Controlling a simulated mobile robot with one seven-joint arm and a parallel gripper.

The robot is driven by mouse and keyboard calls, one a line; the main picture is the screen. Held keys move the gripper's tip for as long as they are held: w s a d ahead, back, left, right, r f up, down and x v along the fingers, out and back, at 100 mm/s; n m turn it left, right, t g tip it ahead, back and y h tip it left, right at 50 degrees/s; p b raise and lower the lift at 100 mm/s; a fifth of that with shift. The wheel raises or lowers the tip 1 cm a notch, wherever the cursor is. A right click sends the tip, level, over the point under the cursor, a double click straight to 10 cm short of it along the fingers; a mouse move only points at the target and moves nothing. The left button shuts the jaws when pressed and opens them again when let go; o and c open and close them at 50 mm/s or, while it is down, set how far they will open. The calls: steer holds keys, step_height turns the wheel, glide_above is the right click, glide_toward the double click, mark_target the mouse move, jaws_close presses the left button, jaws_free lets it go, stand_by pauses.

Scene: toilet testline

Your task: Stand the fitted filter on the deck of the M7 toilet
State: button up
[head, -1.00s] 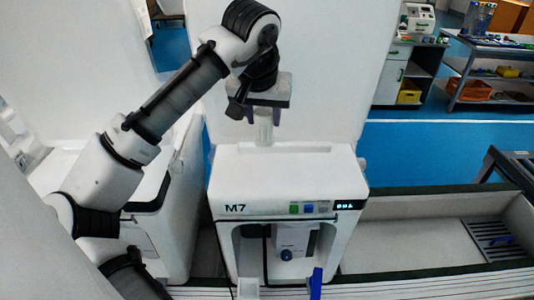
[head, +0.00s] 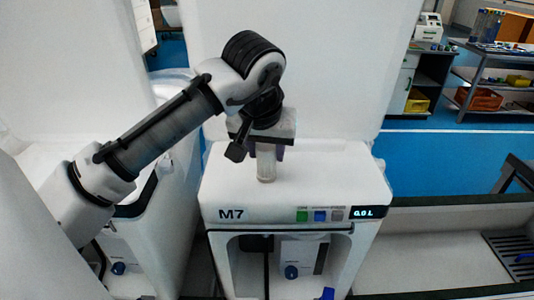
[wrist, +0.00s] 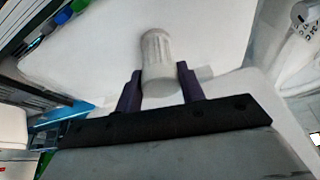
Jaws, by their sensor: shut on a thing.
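The M7 toilet (head: 285,235) stands in the middle of the head view, with a flat white deck (head: 315,180) on top. My gripper (head: 265,150) is above this deck, pointing down. It is shut on the filter (head: 266,168), a pale upright cylinder, whose lower end is at or just above the deck; I cannot tell whether it touches. In the wrist view the filter (wrist: 158,55) sits between the purple fingers of my gripper (wrist: 160,82), with its lower part over the white surface. The filter's upper end is hidden by the gripper.
A tall white panel (head: 340,60) rises behind the deck. A green, a blue and a grey button (head: 320,215) and a display (head: 367,212) are on the M7 front. Another white unit (head: 150,240) stands left. The deck right of the filter is clear.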

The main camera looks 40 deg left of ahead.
steer(key=shift+s+d+r, duration=0.1)
steer(key=shift+s+r, duration=0.05)
steer(key=shift+r, duration=0.05)
steer(key=shift+f, duration=0.15)
steer(key=o, duration=0.6)
steer(key=shift+f, duration=0.1)
steer(key=shift+c, duration=0.2)
steer(key=o, duration=0.5)
steer(key=shift+c, duration=0.2)
